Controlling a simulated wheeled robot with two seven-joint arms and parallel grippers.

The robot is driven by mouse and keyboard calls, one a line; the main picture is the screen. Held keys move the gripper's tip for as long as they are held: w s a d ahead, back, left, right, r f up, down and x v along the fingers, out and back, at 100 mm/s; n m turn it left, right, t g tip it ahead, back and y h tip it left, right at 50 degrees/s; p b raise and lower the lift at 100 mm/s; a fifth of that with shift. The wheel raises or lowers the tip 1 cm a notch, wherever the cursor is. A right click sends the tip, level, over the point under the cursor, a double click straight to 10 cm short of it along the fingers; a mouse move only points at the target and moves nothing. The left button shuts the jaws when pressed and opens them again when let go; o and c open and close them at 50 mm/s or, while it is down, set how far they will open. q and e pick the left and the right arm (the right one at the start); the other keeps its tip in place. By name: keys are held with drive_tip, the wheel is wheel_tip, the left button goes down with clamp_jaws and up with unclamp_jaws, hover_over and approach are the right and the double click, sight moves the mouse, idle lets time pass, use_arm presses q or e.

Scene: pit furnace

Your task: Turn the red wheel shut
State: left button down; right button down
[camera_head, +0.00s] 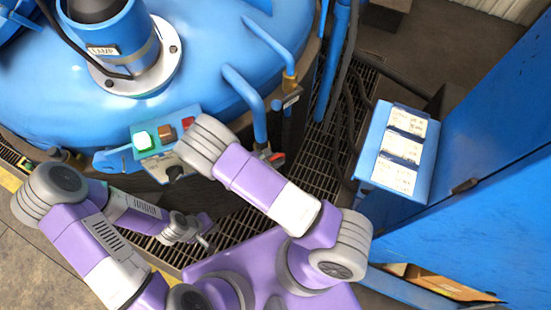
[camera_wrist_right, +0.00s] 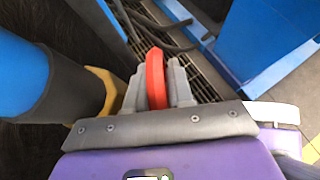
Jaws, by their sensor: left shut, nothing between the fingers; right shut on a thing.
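The red wheel (camera_wrist_right: 154,75) shows edge-on in the right wrist view, between the two grey fingers of my right gripper (camera_wrist_right: 157,85). The fingers are shut on its rim. In the head view only a small part of the red wheel (camera_head: 278,158) shows, beside my right forearm, near a blue pipe; my right gripper is mostly hidden there by my own arm. My left gripper (camera_head: 206,241) is shut and empty, low over the floor grating, well away from the wheel. How far the wheel is turned cannot be told.
The blue furnace lid (camera_head: 200,60) fills the upper left. A button panel (camera_head: 166,133) stands at its edge, close to my right wrist. Blue pipes (camera_head: 247,103) rise near the wheel. A blue stand with white labels (camera_head: 405,150) is on the right. Dark hoses cross the grating.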

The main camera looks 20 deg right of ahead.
drive_tip(key=c, duration=1.1)
unclamp_jaws()
drive_tip(key=p+v, duration=0.1)
drive_tip(key=v, duration=0.6)
drive_tip(key=shift+a+r, duration=0.2)
drive_tip(key=shift+a, duration=0.1)
